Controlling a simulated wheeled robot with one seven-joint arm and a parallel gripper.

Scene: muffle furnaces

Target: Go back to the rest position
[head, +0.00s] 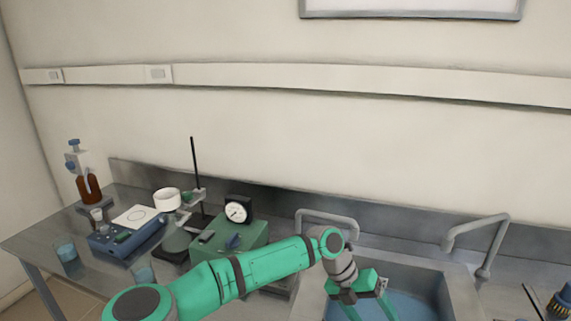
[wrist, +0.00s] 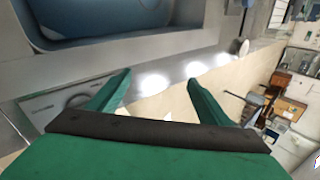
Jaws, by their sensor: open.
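My gripper (head: 368,306) is at the end of my green arm, over the left part of the sink in the head view. Its fingertips are cut off by the bottom edge there. In the wrist view my gripper (wrist: 160,88) shows two green fingers spread wide apart with nothing between them. Past the fingers are the bench's front edge and the floor.
A sink (head: 455,285) with blue water lies right of and under my gripper, with two grey taps (head: 480,240) behind. Left on the bench stand a green box with a dial gauge (head: 238,211), a blue device (head: 125,238), a brown bottle (head: 88,188) and beakers (head: 67,252).

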